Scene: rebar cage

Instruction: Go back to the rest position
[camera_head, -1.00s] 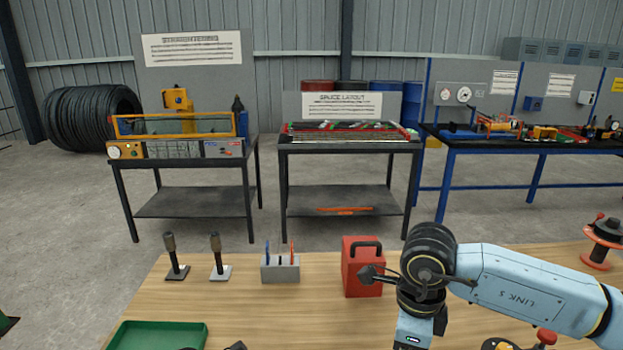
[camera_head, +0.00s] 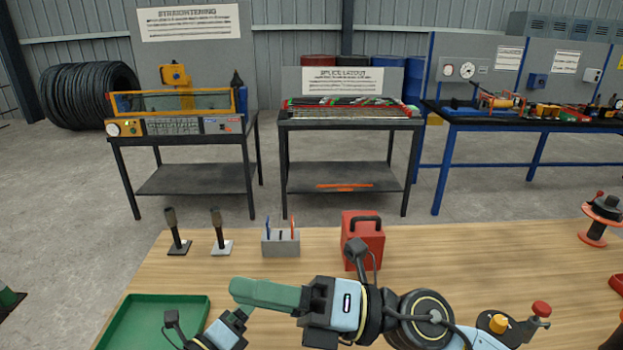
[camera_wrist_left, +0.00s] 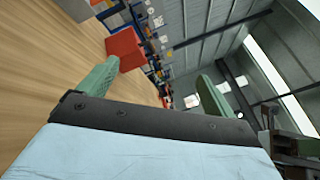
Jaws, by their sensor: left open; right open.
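My right gripper (camera_head: 240,292) is in the head view, above the wooden table, with its green fingers pointing left; nothing shows between them. My left gripper (camera_head: 239,315) shows only in part at the bottom of the head view, just below the right fingers. In the left wrist view my left gripper (camera_wrist_left: 158,72) has its two green fingers wide apart and empty. The gap between the right fingers is seen edge-on.
The wooden table (camera_head: 470,260) bears a green tray (camera_head: 118,333), two upright tools (camera_head: 174,232), a grey holder (camera_head: 281,242), a red box (camera_head: 363,240), a reel (camera_head: 600,220) and a button box (camera_head: 510,325). The middle right is clear.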

